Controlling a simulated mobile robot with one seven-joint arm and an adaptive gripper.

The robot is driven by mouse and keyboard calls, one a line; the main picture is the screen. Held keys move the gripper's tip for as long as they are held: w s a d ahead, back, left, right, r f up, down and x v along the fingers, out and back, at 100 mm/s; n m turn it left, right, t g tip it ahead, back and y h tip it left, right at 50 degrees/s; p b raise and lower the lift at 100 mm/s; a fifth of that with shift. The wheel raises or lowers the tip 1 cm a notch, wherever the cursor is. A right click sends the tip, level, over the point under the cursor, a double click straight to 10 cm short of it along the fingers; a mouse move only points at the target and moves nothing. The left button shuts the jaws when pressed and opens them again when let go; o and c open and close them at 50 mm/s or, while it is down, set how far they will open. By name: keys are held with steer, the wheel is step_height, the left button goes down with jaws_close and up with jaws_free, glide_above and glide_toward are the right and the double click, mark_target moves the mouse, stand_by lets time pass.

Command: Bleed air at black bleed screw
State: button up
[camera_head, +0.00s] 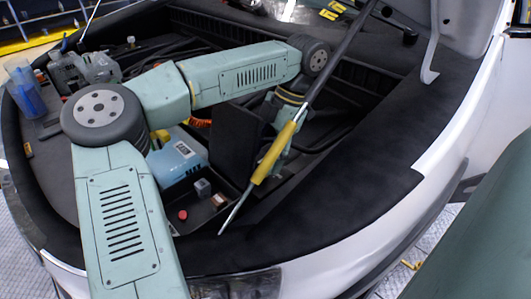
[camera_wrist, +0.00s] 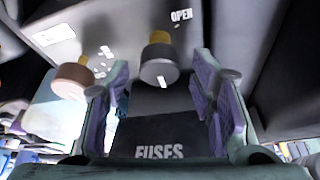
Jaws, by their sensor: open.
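In the wrist view, a dark grey-black knob (camera_wrist: 158,66) with a brass-coloured stem and a white mark shows between the fingers of my gripper (camera_wrist: 163,92); it looks like the black bleed screw. The fingers are apart on either side of it, with visible gaps. I cannot tell its depth from the fingertips. A white "OPEN" label (camera_wrist: 181,16) is up and right of it. A second, brownish knob (camera_wrist: 72,79) on a brass stem is outside the left finger. In the head view my gripper is down in the engine bay, its fingertips largely hidden behind a yellow-sleeved rod (camera_head: 276,152).
A black cover marked "FUSES" (camera_wrist: 160,151) lies below the knob in the wrist view. In the head view, a blue-grey box (camera_head: 176,163) and a tray with a red cap (camera_head: 183,214) and small cubes (camera_head: 202,187) are left of the rod. A blue bottle (camera_head: 27,92) stands far left.

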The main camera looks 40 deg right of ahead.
steer(key=shift+c, duration=0.2)
steer(key=c, duration=1.1)
